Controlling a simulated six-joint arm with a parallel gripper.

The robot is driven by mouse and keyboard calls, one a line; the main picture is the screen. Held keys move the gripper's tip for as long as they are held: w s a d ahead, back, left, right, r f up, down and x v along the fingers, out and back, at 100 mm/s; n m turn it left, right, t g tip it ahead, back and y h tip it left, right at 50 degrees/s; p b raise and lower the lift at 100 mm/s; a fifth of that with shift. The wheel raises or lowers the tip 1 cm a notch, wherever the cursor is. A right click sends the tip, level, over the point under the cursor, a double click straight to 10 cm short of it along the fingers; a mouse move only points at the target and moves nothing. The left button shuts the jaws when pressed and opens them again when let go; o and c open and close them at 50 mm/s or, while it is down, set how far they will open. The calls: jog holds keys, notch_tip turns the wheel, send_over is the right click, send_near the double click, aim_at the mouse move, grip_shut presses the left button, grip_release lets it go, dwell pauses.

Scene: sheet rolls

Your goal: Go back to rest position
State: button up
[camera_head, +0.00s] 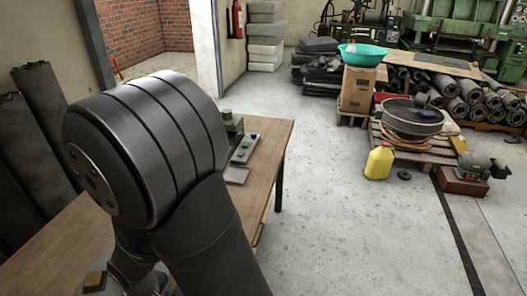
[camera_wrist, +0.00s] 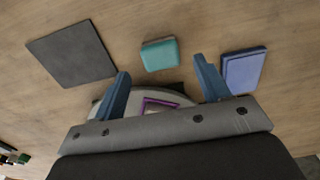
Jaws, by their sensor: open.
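My gripper (camera_wrist: 162,88) shows in the wrist view with its two blue fingers spread wide apart. A teal block (camera_wrist: 159,54) lies on the wooden table (camera_wrist: 200,25) beyond the fingertips, between them in the picture and apart from them. In the head view my large dark arm covers much of the table (camera_head: 265,150) and hides the gripper. A thing with a purple outline (camera_wrist: 160,104) sits on a rounded grey shape near the gripper's base; what it is I cannot tell.
A dark grey square sheet (camera_wrist: 72,54) lies left of the teal block and a blue-violet block (camera_wrist: 243,70) lies right. A green device (camera_head: 233,125) and a control box (camera_head: 245,148) stand on the table. Dark rolls (camera_head: 45,105) lean at the left wall.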

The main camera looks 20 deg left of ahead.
notch_tip(320, 180, down, 6)
jog(key=shift+r, duration=0.15)
jog(key=shift+a+r, duration=0.1)
jog(key=shift+r, duration=0.1)
jog(key=r, duration=0.4)
jog(key=shift+w+d+r, duration=0.1)
jog(key=shift+w+d, duration=0.2)
jog(key=shift+d, duration=0.05)
jog(key=w+d+r, duration=0.6)
jog(key=w+d, duration=0.1)
jog(key=d, duration=0.2)
jog(key=w+d+f+m, duration=0.2)
jog(key=w+d+m, duration=0.1)
jog(key=w, duration=0.6)
jog(key=w+d+f+m, duration=0.2)
jog(key=w+d+m, duration=0.2)
jog(key=w, duration=0.6)
jog(key=shift+m, duration=1.3)
jog(key=shift+s, duration=0.1)
